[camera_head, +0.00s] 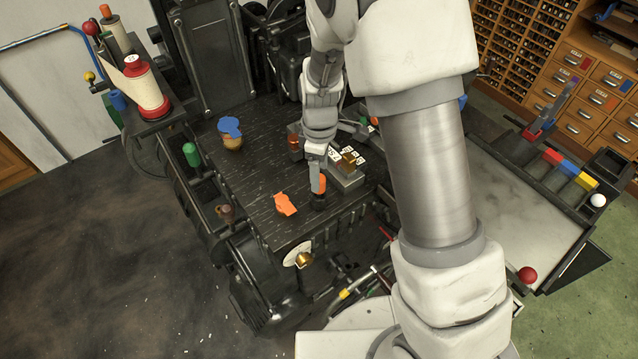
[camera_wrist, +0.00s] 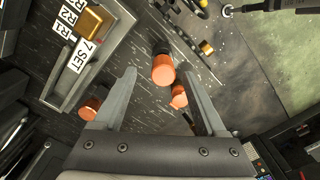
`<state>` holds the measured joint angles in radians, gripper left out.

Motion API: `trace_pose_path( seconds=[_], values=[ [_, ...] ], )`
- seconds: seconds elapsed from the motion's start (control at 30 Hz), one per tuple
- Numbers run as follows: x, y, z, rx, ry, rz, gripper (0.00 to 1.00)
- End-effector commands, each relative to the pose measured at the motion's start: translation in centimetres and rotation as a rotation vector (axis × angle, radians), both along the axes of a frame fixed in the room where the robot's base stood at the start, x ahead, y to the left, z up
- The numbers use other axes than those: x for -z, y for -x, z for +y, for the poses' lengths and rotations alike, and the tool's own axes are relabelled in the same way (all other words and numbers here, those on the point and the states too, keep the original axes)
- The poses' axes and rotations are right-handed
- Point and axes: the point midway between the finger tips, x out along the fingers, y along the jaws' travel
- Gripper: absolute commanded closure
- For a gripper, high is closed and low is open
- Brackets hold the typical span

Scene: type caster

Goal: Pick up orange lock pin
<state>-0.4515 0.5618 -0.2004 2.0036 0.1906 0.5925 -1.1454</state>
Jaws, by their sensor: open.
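The orange lock pin (camera_head: 320,185) looks like an orange-capped cylinder with a dark lower end, near the front edge of the black table (camera_head: 255,175). In the wrist view the lock pin (camera_wrist: 162,70) appears between and just beyond the fingertips. My gripper (camera_head: 315,178) is open and empty, pointing down by the pin; a finger partly covers the pin in the head view. Both fingers of my gripper (camera_wrist: 160,80) show apart in the wrist view. I cannot tell whether they touch the pin.
A flat orange piece (camera_head: 285,204) lies left of the pin. A grey tray (camera_head: 347,180) with labels and a brass block stands close on the right. A copper-orange cylinder (camera_wrist: 90,107) is near the left finger. A blue-topped jar (camera_head: 231,133) stands farther left.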

Motion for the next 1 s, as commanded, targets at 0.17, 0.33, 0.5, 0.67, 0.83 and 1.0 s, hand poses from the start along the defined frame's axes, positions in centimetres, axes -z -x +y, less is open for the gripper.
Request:
trace_pose_path(
  seconds=[0.17,0.33,0.5,0.67,0.83,1.0],
  values=[
    [2.1,0.4,0.0,0.002,0.003,0.005,0.26],
    [4.1,0.5,0.0,0.002,0.001,0.003,0.26],
    [4.8,0.4,0.1,0.001,0.0,0.001,0.26],
    [4.8,0.4,0.1,0.001,0.0,0.001,0.26],
    [4.8,0.4,0.1,0.001,0.0,0.001,0.51],
    [4.8,0.4,0.1,0.001,0.0,0.001,0.82]
  ],
)
